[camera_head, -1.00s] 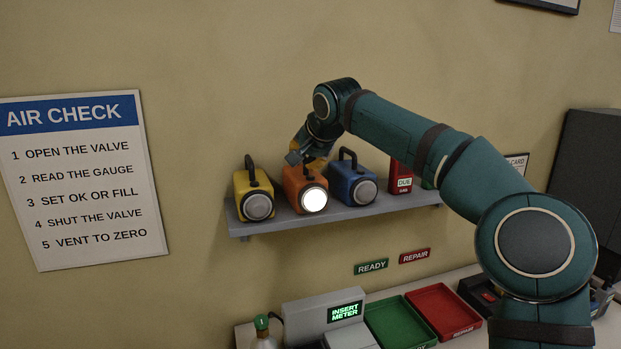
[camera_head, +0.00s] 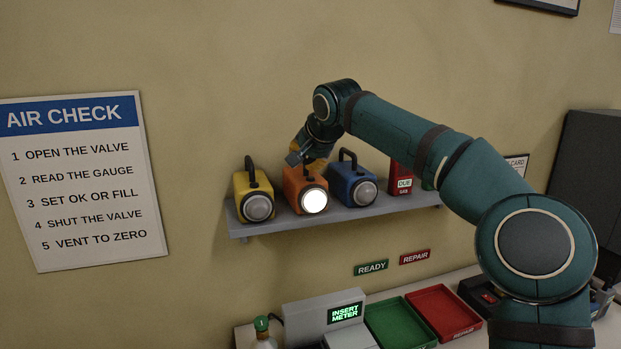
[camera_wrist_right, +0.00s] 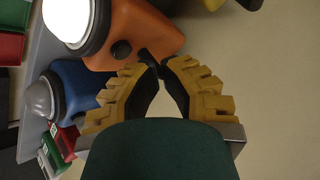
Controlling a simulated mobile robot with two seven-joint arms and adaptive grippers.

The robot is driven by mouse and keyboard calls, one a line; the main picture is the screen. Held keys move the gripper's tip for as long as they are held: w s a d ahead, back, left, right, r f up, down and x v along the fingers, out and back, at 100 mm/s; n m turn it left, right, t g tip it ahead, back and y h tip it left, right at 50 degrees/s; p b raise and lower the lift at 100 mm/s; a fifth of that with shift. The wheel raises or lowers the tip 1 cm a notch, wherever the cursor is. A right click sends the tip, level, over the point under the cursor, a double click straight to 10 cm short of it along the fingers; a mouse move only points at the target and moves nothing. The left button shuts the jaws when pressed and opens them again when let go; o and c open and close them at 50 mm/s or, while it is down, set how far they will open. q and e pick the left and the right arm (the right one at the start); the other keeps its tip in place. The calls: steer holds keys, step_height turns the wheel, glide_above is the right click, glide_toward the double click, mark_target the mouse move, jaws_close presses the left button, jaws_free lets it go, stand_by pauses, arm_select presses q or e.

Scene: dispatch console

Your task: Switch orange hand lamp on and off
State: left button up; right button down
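The orange hand lamp (camera_head: 304,190) stands on the wall shelf between the yellow lamp (camera_head: 252,193) and the blue lamp (camera_head: 352,184). Its round front lens (camera_head: 314,201) glows bright white. My right gripper (camera_head: 297,160) is just above and behind it. In the right wrist view, the orange lamp (camera_wrist_right: 140,35) has a round black knob (camera_wrist_right: 121,49) on its body. The yellow-backed fingers of my right gripper (camera_wrist_right: 157,68) are brought together at their dark tips, close beside the lamp; contact is unclear. My left gripper is out of view.
The grey shelf (camera_head: 290,224) also bears a red item (camera_head: 402,178) on the right. Below are a meter console (camera_head: 312,314), a green tray (camera_head: 400,322) and a red tray (camera_head: 446,312). My right arm spans the right side. The wall left of the shelf carries a sign (camera_head: 84,180).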

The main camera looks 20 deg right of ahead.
mark_target(306, 179)
steer(key=shift+f, duration=0.1)
steer(key=shift+f+b, duration=0.3)
steer(key=shift+f+b, duration=0.3)
steer(key=shift+f, duration=0.15)
stand_by(0.9)
steer(key=shift+r, duration=0.15)
steer(key=shift+r+p, duration=0.7)
steer(key=shift+p, duration=0.15)
step_height(306, 179, up, 2)
steer(key=shift+r+p, duration=0.25)
steer(key=shift+p, duration=0.75)
steer(key=shift+r, duration=1.25)
